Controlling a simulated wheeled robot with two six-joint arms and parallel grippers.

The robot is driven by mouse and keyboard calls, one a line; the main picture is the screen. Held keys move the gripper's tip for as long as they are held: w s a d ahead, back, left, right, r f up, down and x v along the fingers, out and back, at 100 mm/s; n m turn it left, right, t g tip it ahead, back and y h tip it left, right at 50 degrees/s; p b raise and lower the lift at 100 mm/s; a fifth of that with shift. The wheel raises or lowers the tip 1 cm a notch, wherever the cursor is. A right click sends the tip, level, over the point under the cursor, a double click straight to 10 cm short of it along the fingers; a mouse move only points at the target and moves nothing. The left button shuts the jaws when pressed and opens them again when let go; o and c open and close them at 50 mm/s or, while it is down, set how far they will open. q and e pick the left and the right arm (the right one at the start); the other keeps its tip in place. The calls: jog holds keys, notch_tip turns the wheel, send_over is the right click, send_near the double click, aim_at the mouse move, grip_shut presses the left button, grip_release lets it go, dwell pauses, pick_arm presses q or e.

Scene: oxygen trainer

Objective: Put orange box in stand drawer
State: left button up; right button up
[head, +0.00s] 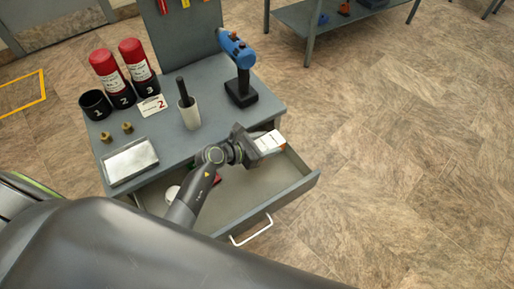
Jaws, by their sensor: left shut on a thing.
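The orange box (270,142), which shows mostly white with orange parts, is in my left gripper (257,147). The gripper is shut on it above the back right part of the stand drawer. The drawer (295,185) of the grey stand is pulled open, with its white handle (252,231) at the front. The box is partly hidden by the gripper, and I cannot tell whether it touches the drawer. My right gripper is not in view.
On the stand top (170,135) are two red-and-black cylinders (105,66) (133,56), a black cup (96,105), a white cup (189,113), a blue drill (236,52) and a metal case (130,161). A white round thing (172,193) and a red thing (217,178) lie in the drawer.

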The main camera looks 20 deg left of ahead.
aim_at(265, 162)
pick_arm(q)
notch_tip(265, 162, down, 3)
jog(key=shift+r, duration=0.2)
notch_tip(265, 162, down, 3)
jog(key=shift+f+b, duration=0.1)
jog(key=shift+b, duration=0.5)
jog(key=shift+f, duration=0.35)
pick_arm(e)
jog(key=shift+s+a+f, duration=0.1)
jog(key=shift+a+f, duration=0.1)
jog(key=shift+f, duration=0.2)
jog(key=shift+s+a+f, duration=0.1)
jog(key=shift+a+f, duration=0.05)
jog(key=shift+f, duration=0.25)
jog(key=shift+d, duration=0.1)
pick_arm(q)
jog(key=shift+f, duration=0.1)
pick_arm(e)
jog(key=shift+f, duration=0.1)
pick_arm(q)
jog(key=shift+f, duration=0.15)
jog(key=o, duration=1)
